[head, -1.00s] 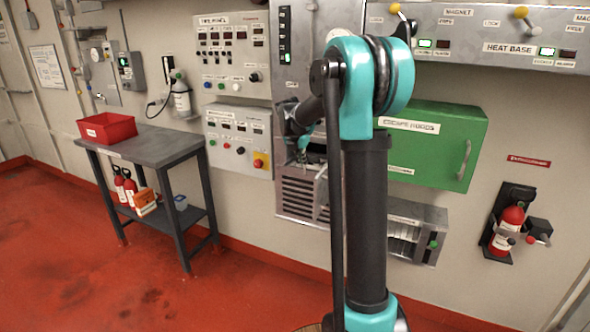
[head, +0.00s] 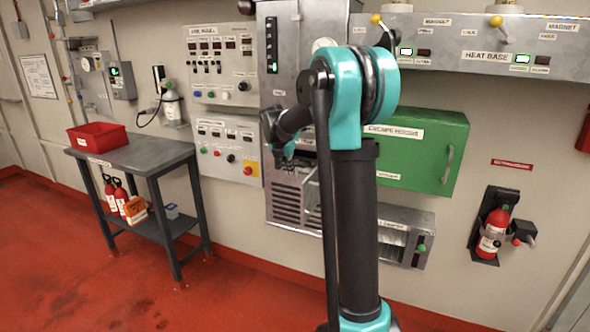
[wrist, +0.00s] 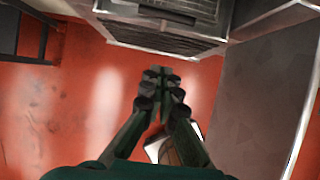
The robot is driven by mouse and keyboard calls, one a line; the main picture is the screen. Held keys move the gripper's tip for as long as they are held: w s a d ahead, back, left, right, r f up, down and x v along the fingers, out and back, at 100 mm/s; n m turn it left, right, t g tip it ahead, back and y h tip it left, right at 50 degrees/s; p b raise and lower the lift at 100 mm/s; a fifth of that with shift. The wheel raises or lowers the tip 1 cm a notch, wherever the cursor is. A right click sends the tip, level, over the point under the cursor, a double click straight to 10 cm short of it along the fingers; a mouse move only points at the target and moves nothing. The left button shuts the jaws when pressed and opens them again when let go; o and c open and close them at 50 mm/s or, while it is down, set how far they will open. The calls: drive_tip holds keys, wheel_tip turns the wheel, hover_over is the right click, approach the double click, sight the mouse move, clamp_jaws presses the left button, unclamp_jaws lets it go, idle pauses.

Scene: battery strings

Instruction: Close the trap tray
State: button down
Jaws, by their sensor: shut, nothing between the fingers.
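A grey metal cabinet with a slatted front (head: 292,205) stands against the wall behind my arm. A pale metal edge (head: 312,188), possibly part of the trap tray, shows beside the slats, partly hidden by my arm. I cannot read a label on it. My gripper (head: 289,153) is in front of the cabinet, above the slats. In the wrist view my gripper (wrist: 162,80) has its fingertips together with nothing between them. A slatted metal box (wrist: 165,28) lies beyond the fingertips, and a flat grey panel (wrist: 262,100) fills the right side. Contact with either is not visible.
A green escape-hood box (head: 420,155) hangs right of my arm, with an open-fronted metal box (head: 402,235) below. A dark table (head: 140,150) with a red bin (head: 97,138) stands left. A fire extinguisher (head: 492,235) hangs right. Red floor (head: 60,250) is clear in front.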

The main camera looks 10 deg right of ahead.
drive_tip(key=s+a+r+t+h, duration=0.2)
drive_tip(key=s+a+r, duration=0.2)
drive_tip(key=r, duration=0.4)
drive_tip(key=w+d+r+x, duration=0.1)
drive_tip(key=w+x, duration=0.1)
drive_tip(key=x, duration=1.1)
drive_tip(key=shift+r, duration=0.3)
drive_tip(key=shift+d, duration=0.15)
drive_tip(key=shift+w+d, duration=0.55)
drive_tip(key=shift+w, duration=0.25)
drive_tip(key=shift+w+d, duration=0.55)
drive_tip(key=shift+w, duration=0.2)
drive_tip(key=shift+s+r, duration=0.1)
